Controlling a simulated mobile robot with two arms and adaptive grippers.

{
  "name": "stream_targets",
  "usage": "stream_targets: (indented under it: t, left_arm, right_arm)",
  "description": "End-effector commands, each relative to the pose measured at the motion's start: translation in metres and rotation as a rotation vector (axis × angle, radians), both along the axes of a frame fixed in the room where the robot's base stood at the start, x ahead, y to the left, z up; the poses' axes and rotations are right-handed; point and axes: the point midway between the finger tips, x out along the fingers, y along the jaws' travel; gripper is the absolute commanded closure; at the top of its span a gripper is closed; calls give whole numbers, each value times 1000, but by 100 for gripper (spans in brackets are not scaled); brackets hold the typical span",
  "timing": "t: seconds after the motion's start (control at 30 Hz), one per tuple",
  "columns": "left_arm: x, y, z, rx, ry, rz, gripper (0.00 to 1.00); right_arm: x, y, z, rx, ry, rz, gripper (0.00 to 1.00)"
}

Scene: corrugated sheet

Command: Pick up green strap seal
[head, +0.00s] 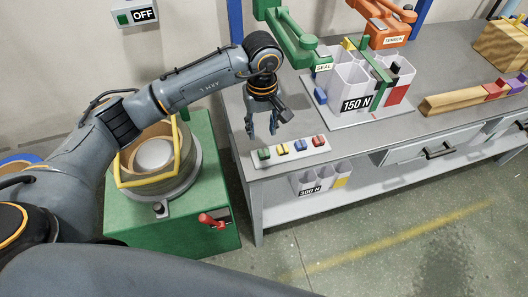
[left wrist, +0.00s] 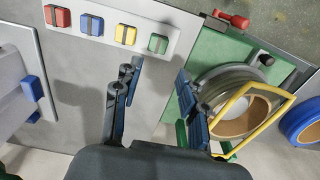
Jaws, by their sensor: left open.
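The green strap seal (head: 264,154) sits at the left end of a white strip (head: 310,155) on the grey bench, beside yellow, blue and red seals. In the left wrist view the green seal (left wrist: 158,43) is at the right end of the row. My left gripper (head: 262,133) is open and empty, pointing down above the bench, just behind the green seal in the head view. Its two fingers (left wrist: 155,82) are spread apart in the left wrist view, with the green seal beyond their tips and not touched. My right gripper is in neither view.
A green stand with a strapping coil (head: 153,155) is left of the bench. Bare bench top lies around the strip.

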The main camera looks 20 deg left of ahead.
Motion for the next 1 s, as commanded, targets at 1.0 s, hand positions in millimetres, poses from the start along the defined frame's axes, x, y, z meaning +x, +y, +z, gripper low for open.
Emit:
stream_targets:
  t: [1.0]
  left_arm:
    - [4, -2, -96, -4, -1, 1, 58]
  right_arm:
    - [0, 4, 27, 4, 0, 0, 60]
